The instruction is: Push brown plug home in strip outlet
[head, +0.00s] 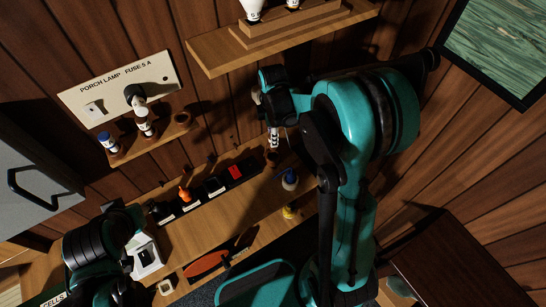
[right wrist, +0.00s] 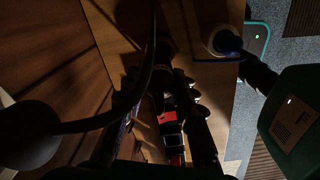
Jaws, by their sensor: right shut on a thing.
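The dark strip outlet (head: 208,196) lies along the wooden shelf below the wall panel, with an orange plug (head: 185,194), dark plugs and a red part (head: 235,172) along it. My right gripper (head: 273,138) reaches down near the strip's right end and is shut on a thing. In the right wrist view its fingers (right wrist: 160,82) flank a dark brownish piece (right wrist: 163,50), which looks like the brown plug; deep shadow hides its shape and how it sits. The strip's red part also shows between the fingers (right wrist: 167,117). My left gripper (head: 122,262) is at the lower left, its fingers unclear.
A blue-topped item (head: 289,180) and a yellow item (head: 289,212) stand right of the strip. An upper wooden shelf (head: 225,54) juts out near my right arm. A dark cord crosses the right wrist view.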

